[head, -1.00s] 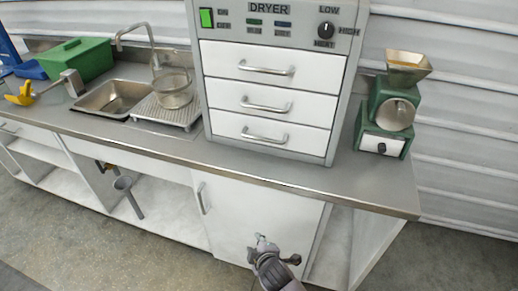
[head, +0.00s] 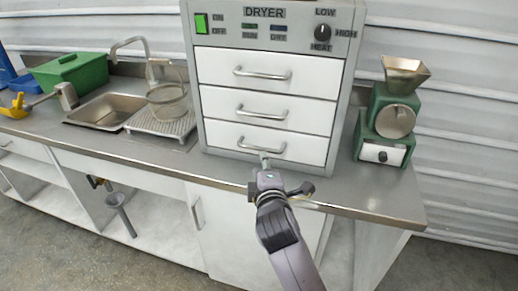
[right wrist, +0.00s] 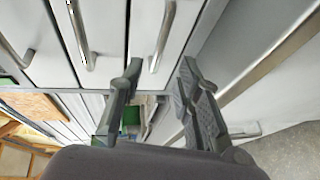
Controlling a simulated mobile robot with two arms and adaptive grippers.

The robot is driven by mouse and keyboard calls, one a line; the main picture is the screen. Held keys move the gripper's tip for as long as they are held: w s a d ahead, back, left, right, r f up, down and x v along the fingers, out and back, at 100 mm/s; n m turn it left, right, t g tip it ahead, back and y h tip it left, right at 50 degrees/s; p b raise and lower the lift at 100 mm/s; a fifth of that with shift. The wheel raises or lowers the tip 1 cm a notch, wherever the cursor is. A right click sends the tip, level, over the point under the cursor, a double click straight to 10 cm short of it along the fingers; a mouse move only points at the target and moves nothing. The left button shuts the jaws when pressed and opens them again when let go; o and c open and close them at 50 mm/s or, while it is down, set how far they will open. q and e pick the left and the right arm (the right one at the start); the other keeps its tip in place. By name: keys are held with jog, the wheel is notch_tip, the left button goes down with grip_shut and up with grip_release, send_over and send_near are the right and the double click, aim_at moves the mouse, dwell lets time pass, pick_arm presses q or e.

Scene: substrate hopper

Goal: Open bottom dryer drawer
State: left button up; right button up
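The white dryer (head: 272,80) stands on the counter with three drawers stacked, all closed. The bottom dryer drawer (head: 225,137) has a curved metal handle (head: 262,148). In the right wrist view this handle (right wrist: 165,35) is the rightmost of the handles, just ahead of my fingers. My right gripper (head: 265,162) is just below and in front of the bottom handle in the head view. In the right wrist view my right gripper (right wrist: 158,72) is open, with nothing between its fingers; I cannot tell whether it touches the handle. My left gripper is not in view.
A green grinder (head: 387,120) stands right of the dryer. A sieve (head: 168,103) on a rack, a sink (head: 100,112) and a green box (head: 72,73) lie to the left. The grey counter (head: 365,187) is clear in front of the dryer.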

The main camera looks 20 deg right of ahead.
aim_at(259, 150)
jog(key=x, duration=1)
jog(key=shift+w+f, duration=0.1)
jog(key=shift+w, duration=0.05)
grip_shut()
dwell(0.5)
